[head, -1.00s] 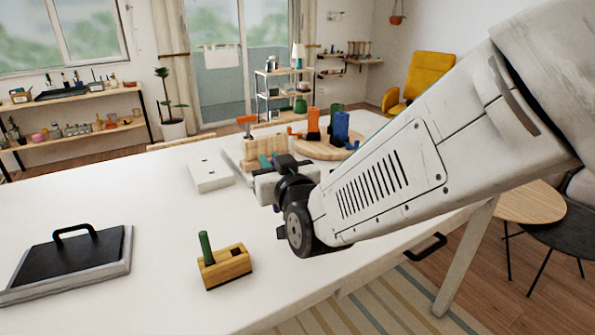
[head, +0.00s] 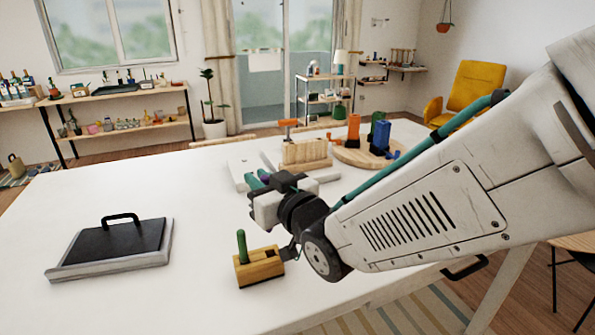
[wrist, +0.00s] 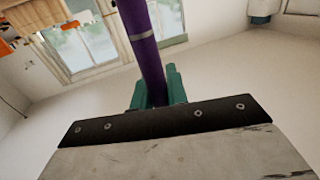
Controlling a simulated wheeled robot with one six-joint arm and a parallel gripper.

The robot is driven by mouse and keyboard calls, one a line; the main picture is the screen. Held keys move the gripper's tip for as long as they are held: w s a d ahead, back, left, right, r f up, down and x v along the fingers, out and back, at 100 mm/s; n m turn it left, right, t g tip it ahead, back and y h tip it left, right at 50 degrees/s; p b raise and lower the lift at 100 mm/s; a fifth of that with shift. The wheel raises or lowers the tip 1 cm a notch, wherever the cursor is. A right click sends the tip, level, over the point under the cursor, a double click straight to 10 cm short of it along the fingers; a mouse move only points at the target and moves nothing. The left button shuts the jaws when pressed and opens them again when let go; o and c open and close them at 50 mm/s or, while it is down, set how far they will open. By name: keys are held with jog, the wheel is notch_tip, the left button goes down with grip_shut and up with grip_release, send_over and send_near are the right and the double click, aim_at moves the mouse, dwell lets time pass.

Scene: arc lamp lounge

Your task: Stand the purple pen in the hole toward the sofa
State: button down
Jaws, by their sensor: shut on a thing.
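The purple pen (wrist: 150,65) has a pale band and is gripped between the teal fingers of my gripper (wrist: 158,90) in the wrist view. In the head view my gripper (head: 258,181) is above the table, behind and above the wooden block, with only a speck of purple showing. The pen's far end runs out of the wrist view. The wooden block (head: 262,274) stands on the white table with a green pen (head: 241,246) upright in its left part. A dark hole (head: 268,253) shows in its top, to the right of the green pen. No sofa is visible.
A black-topped tray with a handle (head: 115,240) lies left on the white table (head: 205,275). The table between tray and block is clear.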

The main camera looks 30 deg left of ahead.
send_over(271, 232)
jog(key=x, duration=0.3)
jog(key=shift+d+f, duration=0.15)
jog(key=shift+f, duration=2.3)
jog(key=shift+f, duration=2.9)
jog(key=c, duration=1.3)
grip_release()
jog(key=v, duration=0.8)
